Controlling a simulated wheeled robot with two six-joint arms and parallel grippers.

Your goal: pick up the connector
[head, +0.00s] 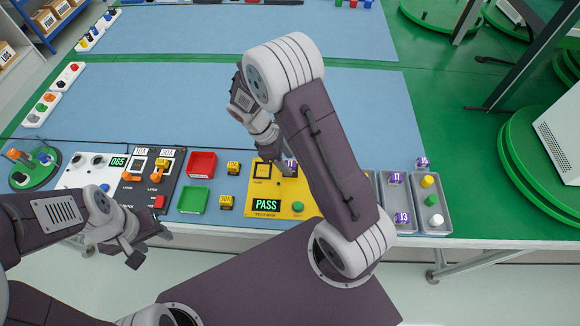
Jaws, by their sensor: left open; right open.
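My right gripper (281,168) is open, pointing down over the yellow test box (257,188), whose display reads PASS. A purple piece tagged 11 (291,164) shows right beside its fingertips, partly hidden by my arm; I cannot tell whether they touch. Which piece is the connector is not clear. My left gripper (152,247) is open and empty in front of the table's front edge.
A red tray (202,158), a green tray (193,192) and yellow blocks (233,169) lie left of the test box. A black switch panel (142,190) and a green turntable (36,176) are farther left. The blue mat (160,100) behind is mostly clear.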

